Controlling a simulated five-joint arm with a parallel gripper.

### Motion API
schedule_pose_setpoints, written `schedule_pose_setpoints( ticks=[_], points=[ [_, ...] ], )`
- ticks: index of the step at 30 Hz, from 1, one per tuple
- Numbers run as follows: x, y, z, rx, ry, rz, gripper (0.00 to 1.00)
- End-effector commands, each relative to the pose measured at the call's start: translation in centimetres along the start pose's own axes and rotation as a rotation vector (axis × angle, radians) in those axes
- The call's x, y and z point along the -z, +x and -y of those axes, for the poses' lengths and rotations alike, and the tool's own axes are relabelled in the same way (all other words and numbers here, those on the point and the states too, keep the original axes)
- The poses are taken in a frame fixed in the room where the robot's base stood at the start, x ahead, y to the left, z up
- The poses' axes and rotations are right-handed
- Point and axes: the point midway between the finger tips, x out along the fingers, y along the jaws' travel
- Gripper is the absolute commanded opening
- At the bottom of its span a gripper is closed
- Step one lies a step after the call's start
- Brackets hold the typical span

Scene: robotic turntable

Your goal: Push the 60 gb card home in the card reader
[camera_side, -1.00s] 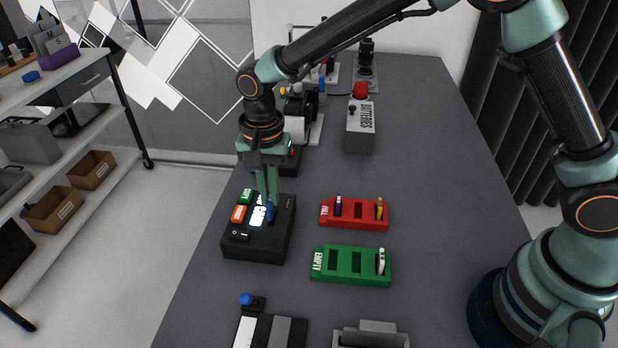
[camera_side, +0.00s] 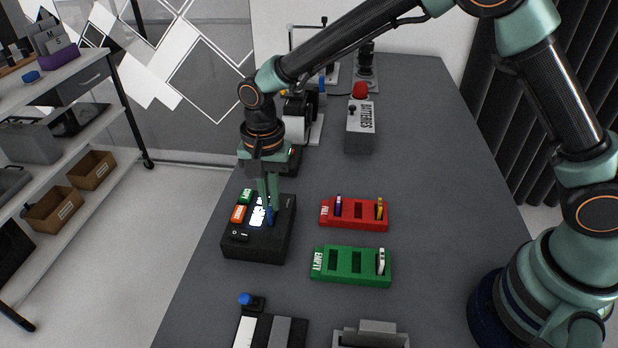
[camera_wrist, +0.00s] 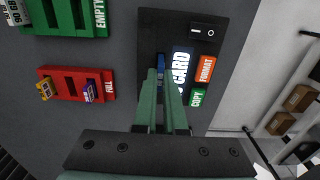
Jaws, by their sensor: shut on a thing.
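The black card reader (camera_side: 283,238) stands on the table, with a lit screen (camera_side: 258,214) showing the word CARD in the wrist view (camera_wrist: 181,70). A blue card (camera_side: 269,217) stands upright at the reader's slot beside the screen; it also shows in the wrist view (camera_wrist: 160,62). My gripper (camera_side: 269,206) is shut on this blue card from above, with its fingertips close over the reader. The fingers hide much of the card. Its capacity label cannot be read, and its depth in the slot cannot be told.
Orange FORMAT (camera_wrist: 206,68) and green COPY (camera_wrist: 197,97) buttons sit beside the screen. A red FULL tray (camera_side: 359,224) holds a purple and a yellow card. A green EMPTY tray (camera_side: 345,278) holds a white card. Bare table lies between reader and trays.

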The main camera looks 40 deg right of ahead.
Motion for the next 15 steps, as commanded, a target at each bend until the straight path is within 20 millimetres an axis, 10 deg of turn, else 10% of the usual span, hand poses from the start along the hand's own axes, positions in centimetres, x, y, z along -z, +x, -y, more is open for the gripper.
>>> schedule_pose_setpoints(
  ticks=[15],
  points=[
    [0.0, 1.2, 0.0, -0.001, 0.0, 0.0, 0.0]
  ],
)
